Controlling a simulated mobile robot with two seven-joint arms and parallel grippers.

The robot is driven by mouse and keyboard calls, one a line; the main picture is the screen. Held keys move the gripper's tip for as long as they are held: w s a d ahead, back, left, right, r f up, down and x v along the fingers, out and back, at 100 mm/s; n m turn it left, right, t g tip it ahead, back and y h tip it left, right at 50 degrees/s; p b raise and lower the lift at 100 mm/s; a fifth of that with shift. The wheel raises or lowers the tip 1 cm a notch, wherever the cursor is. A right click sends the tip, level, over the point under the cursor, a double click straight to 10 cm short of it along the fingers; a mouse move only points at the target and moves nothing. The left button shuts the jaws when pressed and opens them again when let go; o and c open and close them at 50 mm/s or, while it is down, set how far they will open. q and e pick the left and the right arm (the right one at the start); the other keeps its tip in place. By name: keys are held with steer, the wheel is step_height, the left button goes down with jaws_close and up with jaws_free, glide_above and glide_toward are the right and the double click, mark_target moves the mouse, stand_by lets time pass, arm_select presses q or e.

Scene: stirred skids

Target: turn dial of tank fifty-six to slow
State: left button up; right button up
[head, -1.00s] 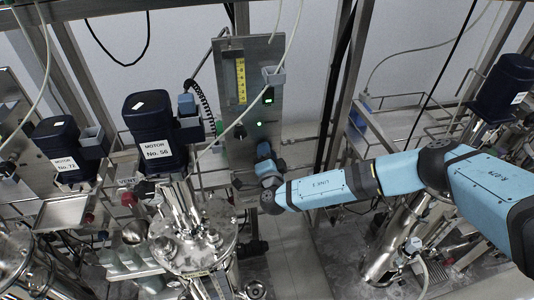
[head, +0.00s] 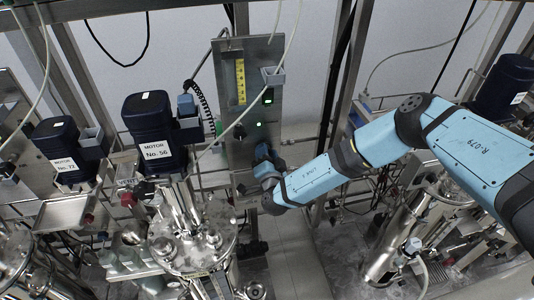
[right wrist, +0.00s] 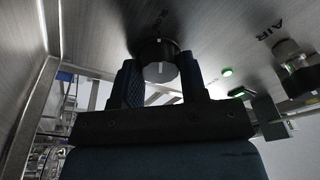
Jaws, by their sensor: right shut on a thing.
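The motor marked No. 56 (head: 153,140) stands above the steel tank (head: 195,245) in the head view. A steel control panel (head: 253,85) with a yellow scale and green lights stands just right of it. My right gripper (head: 263,152) is at the lower part of this panel. In the right wrist view, a round black dial (right wrist: 158,60) with a light pointer line sits on the panel face. My right gripper (right wrist: 160,78) is shut on the dial, one finger on each side. My left gripper is not in view.
An AIR fitting (right wrist: 295,62) and a green light (right wrist: 227,72) are on the panel beside the dial. Motor No. 72 (head: 62,150) stands at the left, and another dark motor (head: 507,88) at the right. Thin cables hang across the panel.

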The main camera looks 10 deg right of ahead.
steer(key=o, duration=0.6)
steer(key=s, duration=0.4)
steer(key=s+f+b, duration=0.1)
steer(key=s, duration=0.4)
steer(key=s+a, duration=0.1)
steer(key=s, duration=0.3)
steer(key=shift+s+a+f+b, duration=0.1)
steer(key=shift+s+f+b, duration=0.25)
steer(key=shift+f, duration=0.05)
